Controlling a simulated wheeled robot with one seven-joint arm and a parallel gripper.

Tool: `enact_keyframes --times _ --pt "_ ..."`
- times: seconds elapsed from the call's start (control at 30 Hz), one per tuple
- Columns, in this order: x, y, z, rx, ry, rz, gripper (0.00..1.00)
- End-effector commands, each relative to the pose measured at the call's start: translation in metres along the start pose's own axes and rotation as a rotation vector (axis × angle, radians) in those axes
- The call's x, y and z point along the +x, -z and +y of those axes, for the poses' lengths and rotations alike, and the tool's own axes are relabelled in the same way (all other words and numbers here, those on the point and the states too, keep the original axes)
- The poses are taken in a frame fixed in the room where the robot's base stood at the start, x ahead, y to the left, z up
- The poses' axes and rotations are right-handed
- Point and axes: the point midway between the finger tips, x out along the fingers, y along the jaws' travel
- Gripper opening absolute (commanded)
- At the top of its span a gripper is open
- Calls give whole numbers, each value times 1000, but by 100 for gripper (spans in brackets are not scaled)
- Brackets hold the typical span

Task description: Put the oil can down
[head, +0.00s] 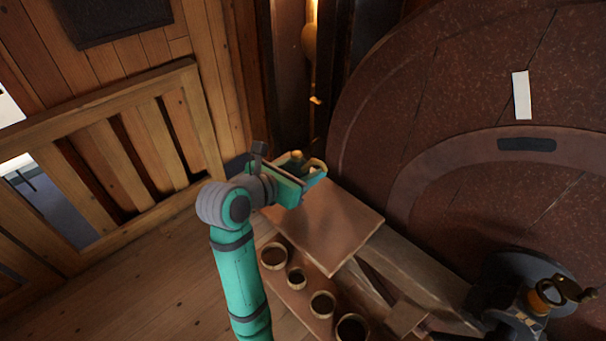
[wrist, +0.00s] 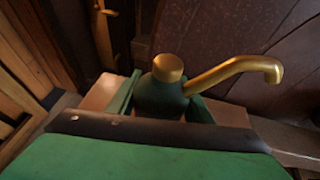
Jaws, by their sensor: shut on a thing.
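The oil can (wrist: 160,98) has a dark green body, a brass cap and a curved brass spout pointing right in the wrist view. My gripper (wrist: 163,104) is shut on it, with a green finger on each side of the body. In the head view my gripper (head: 306,178) is over the far left part of a square brown tabletop (head: 335,232), and the can's brass top (head: 297,156) shows just behind it. The can's lower part is hidden, so I cannot tell whether it touches the top.
The visible tabletop is bare. Several round cups or holes (head: 296,277) line a lower board in front of it. A large reddish-brown disc (head: 430,100) rises close behind and right. A wooden railing (head: 120,160) stands at left. A machine with a brass part (head: 545,295) is at lower right.

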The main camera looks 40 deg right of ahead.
Motion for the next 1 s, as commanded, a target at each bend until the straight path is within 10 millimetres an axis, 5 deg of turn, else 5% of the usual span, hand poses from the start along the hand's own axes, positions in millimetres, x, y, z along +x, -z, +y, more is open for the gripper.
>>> enact_keyframes --times 0.33,0.77,0.8,0.87,1.0 --pt "16 33 3 -4 -3 1 12" --pt "18 39 5 -3 -7 0 12" --pt "18 39 5 -3 -6 0 53" --pt "18 39 5 -3 -6 0 64" --pt "18 39 5 -3 -6 0 64"
